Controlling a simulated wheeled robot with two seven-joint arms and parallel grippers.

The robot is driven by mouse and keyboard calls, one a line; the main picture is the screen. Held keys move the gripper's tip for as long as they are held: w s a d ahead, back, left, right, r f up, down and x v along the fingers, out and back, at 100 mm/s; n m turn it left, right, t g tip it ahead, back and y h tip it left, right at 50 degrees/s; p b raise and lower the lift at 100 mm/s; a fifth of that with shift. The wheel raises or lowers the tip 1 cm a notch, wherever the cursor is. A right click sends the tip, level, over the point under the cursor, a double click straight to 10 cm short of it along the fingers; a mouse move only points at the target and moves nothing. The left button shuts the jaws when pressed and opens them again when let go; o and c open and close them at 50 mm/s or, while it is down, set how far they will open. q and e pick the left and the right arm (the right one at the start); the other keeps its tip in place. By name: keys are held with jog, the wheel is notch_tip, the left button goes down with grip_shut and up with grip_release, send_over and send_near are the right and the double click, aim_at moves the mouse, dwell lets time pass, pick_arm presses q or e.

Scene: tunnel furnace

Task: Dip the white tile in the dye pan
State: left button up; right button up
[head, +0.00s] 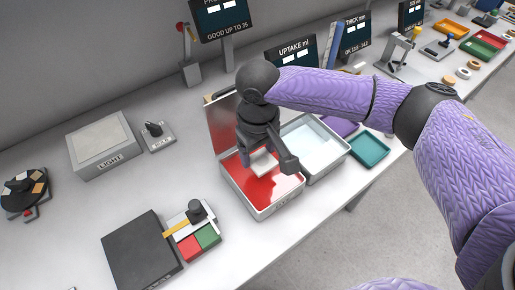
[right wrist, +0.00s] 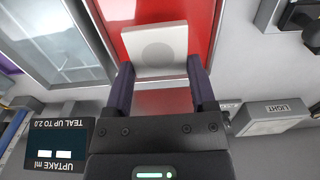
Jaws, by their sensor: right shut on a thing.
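The white tile (head: 264,163) is held by my right gripper (head: 268,160) over the dye pan (head: 262,212), a pale tray with red dye in it. In the right wrist view the tile (right wrist: 156,48) sits between the two fingertips (right wrist: 160,72), with a faint grey round patch on its face. The red dye (right wrist: 203,16) shows around it. I cannot tell whether the tile touches the dye. My left gripper is not in view.
A tray of clear liquid (head: 318,140) stands right beside the dye pan, with a teal tray (head: 370,150) beyond it. The light box (head: 103,145) and a black plate (head: 142,250) lie to the left.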

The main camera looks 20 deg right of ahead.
aim_at(258, 159)
notch_tip(258, 159, down, 2)
jog(key=shift+b, duration=0.7)
jog(key=shift+f, duration=0.35)
notch_tip(258, 159, down, 3)
jog(key=shift+r, duration=0.15)
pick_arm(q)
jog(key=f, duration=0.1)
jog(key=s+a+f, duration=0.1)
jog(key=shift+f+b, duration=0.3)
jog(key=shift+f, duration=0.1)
pick_arm(e)
jog(key=shift+f, duration=0.4)
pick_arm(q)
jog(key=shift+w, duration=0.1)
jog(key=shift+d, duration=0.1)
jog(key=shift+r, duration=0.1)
pick_arm(e)
jog(key=shift+r, duration=0.1)
